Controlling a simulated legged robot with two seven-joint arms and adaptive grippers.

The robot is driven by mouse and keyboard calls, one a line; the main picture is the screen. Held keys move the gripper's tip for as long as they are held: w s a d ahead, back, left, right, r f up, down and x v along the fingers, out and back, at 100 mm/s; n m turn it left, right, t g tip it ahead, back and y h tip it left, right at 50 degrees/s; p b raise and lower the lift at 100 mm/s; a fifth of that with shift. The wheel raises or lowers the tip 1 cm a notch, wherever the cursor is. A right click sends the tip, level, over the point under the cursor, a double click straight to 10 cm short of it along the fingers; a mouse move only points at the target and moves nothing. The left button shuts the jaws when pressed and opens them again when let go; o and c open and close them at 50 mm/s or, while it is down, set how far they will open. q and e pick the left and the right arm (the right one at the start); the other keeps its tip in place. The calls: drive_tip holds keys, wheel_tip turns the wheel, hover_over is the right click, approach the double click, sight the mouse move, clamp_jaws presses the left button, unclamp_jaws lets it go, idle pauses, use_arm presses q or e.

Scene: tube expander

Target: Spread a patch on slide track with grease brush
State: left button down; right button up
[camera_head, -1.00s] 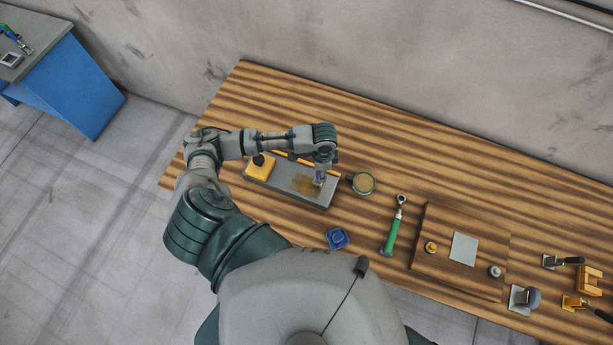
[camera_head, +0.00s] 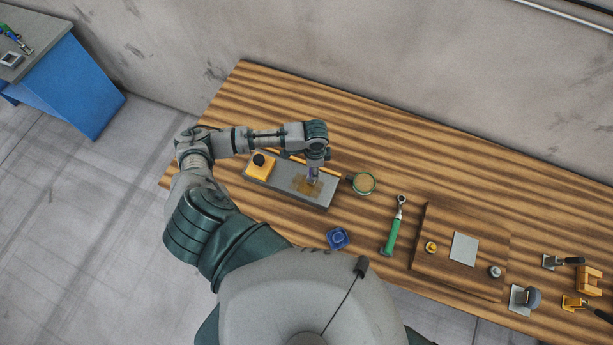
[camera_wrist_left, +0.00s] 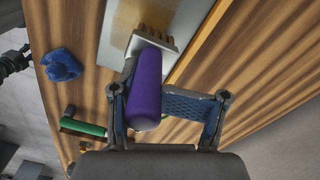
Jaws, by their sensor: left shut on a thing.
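The slide track (camera_head: 327,196) is a grey plate lying on the wooden table, with a yellow block (camera_head: 258,170) with a black knob at its left end. A brown grease patch (camera_head: 301,187) marks its right half. My left gripper (camera_head: 313,168) is shut on the grease brush and stands over that patch. In the left wrist view the brush's purple handle (camera_wrist_left: 146,85) lies between the fingers (camera_wrist_left: 165,108), its bristles (camera_wrist_left: 155,33) pointing at the brownish track surface. I cannot tell how firmly the bristles touch. My right gripper is out of view.
A green cup with tan contents (camera_head: 364,183) stands just right of the track. A green-handled tool (camera_head: 392,232) and a blue object (camera_head: 338,238) lie nearby. A wooden board (camera_head: 428,258) with small parts is farther right. The table behind the track is clear.

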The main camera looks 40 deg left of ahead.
use_arm(q)
drive_tip(key=shift+f, duration=0.45)
drive_tip(key=shift+f, duration=0.25)
idle(0.3)
drive_tip(key=shift+s+d, duration=0.1)
drive_tip(key=shift+s, duration=0.05)
drive_tip(key=s, duration=0.2)
drive_tip(key=s+d, duration=0.1)
drive_tip(key=s, duration=0.1)
drive_tip(key=shift+s, duration=0.1)
wheel_tip(320, 180, up, 2)
drive_tip(key=shift+r, duration=0.15)
drive_tip(key=c, duration=1.2)
unclamp_jaws()
clamp_jaws()
drive_tip(key=shift+s+a+f, duration=0.1)
drive_tip(key=shift+a+f, duration=0.05)
drive_tip(key=shift+a, duration=0.55)
drive_tip(key=shift+s+a+f, duration=0.1)
drive_tip(key=shift+a, duration=0.55)
